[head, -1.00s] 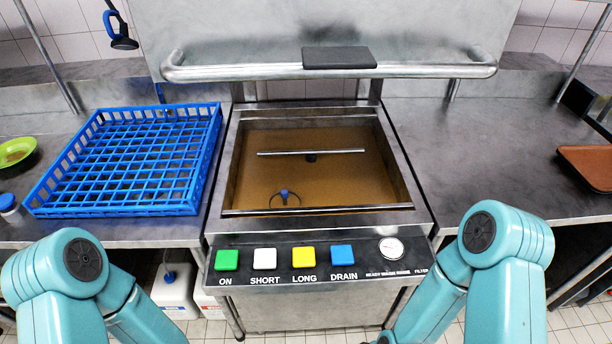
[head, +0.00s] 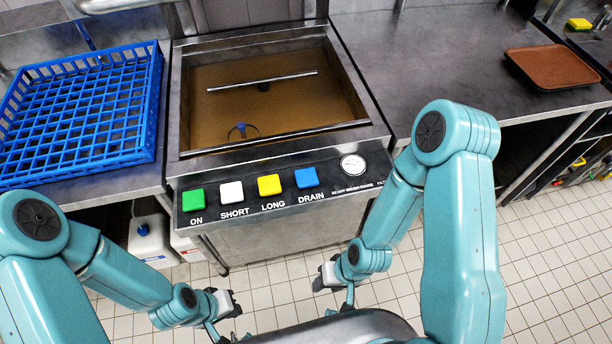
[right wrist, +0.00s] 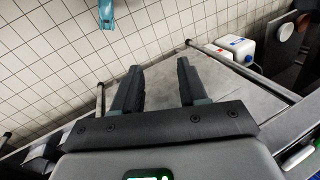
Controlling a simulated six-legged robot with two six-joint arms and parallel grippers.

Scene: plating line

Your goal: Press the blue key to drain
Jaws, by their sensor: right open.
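The blue DRAIN key (head: 306,177) is at the right end of a row of keys on the black control panel (head: 330,192) of the wash machine. Nothing touches it. Left of it are the yellow LONG key (head: 269,185), the white SHORT key (head: 231,192) and the green ON key (head: 193,199). My right gripper (head: 327,277) hangs in front of the machine, below the panel; in the right wrist view it is open and empty (right wrist: 160,75). My left gripper (head: 230,303) is low in front of the machine, apart from the keys. Its jaws are too small to judge.
The open tank (head: 215,105) holds brown water with a bar and a blue-topped part. A blue rack (head: 148,120) stands on the left counter. A brown tray (head: 553,68) lies on the right counter. A round gauge (head: 353,164) sits right of the keys.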

